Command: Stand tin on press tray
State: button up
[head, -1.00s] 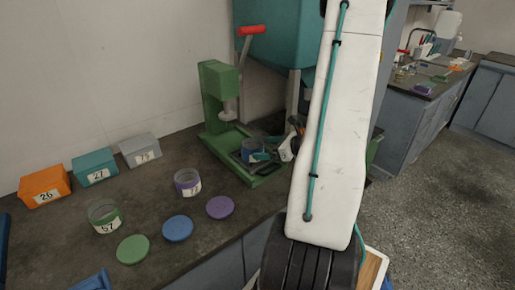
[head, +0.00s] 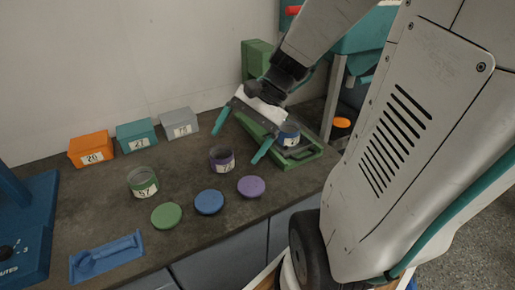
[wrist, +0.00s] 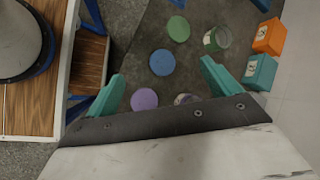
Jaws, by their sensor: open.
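A blue tin (head: 289,134) with a white label stands upright on the green press tray (head: 310,155), partly hidden behind my gripper. My gripper (head: 242,136) is open, its two teal fingers apart with nothing between them. It hangs to the left of the tin, above the bench. In the wrist view its fingers (wrist: 162,75) are spread over the bench, and the blue tin and press tray are out of that view. The green press column (head: 257,60) shows behind my wrist.
A green tin (head: 143,183) and purple tin (head: 221,160) stand on the bench. Green (head: 166,216), blue (head: 209,202) and purple (head: 249,186) lids lie before them. Orange (head: 91,149), teal (head: 137,134) and grey (head: 181,125) boxes line the wall. A blue tool (head: 105,256) lies front left.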

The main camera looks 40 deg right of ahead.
jog(key=s+a+r+n+h, duration=0.4)
jog(key=s+n+h, duration=0.3)
jog(key=s+n, duration=0.3)
jog(key=r+n, duration=0.1)
jog(key=n, duration=0.1)
jog(key=shift+a+n+g, duration=0.2)
jog(key=shift+n+g, duration=0.1)
jog(key=shift+r, duration=0.1)
